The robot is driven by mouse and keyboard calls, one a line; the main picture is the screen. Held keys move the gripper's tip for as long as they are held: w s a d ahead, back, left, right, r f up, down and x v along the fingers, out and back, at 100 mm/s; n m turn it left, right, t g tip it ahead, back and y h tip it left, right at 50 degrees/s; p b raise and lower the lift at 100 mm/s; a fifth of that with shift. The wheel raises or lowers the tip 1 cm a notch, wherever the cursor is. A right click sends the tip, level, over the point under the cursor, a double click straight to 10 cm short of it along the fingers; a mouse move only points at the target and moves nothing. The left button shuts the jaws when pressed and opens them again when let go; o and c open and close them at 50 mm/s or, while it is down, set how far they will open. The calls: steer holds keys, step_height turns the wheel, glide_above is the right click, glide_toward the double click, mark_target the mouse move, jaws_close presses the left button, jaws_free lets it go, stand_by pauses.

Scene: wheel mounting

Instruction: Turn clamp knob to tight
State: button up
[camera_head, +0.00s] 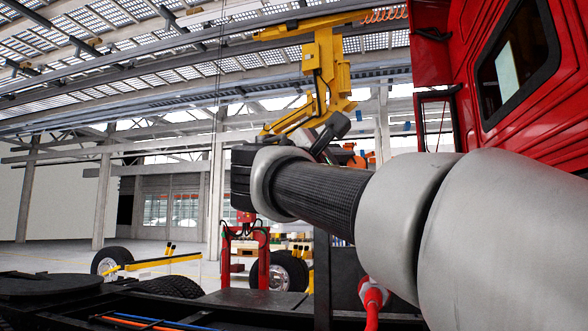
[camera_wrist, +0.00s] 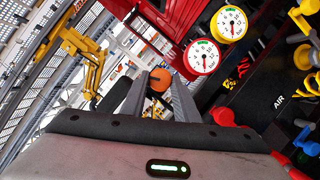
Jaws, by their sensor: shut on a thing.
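The clamp knob (camera_wrist: 159,79) is a round orange piece in the wrist view, seen between the two grey fingers near their tips. My gripper (camera_wrist: 160,86) is shut on it, one finger on each side. The knob's pointer or tight mark cannot be made out, so how far it is turned cannot be told. In the head view my arm crosses from the lower right and hides most of the gripper. Small orange parts (camera_head: 368,158) show just beyond the wrist; whether they include the knob is unclear.
A yellow lifting device (camera_head: 328,75) hangs behind my wrist. A red truck cab (camera_head: 485,90) stands at right. The wrist view shows a red gauge (camera_wrist: 204,57), a yellow gauge (camera_wrist: 229,23) and a red knob (camera_wrist: 222,117) right of the fingers. Wheels (camera_head: 110,261) stand on the floor.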

steer(key=m, duration=0.1)
steer(key=m+g+p, duration=0.1)
steer(key=m, duration=0.1)
steer(key=m+g, duration=0.1)
steer(key=m, duration=0.1)
steer(key=shift+r+p, duration=0.25)
steer(key=shift+p, duration=0.1)
steer(key=shift+m, duration=0.3)
steer(key=o, duration=1.1)
steer(key=shift+w, duration=0.1)
steer(key=shift+c, duration=0.2)
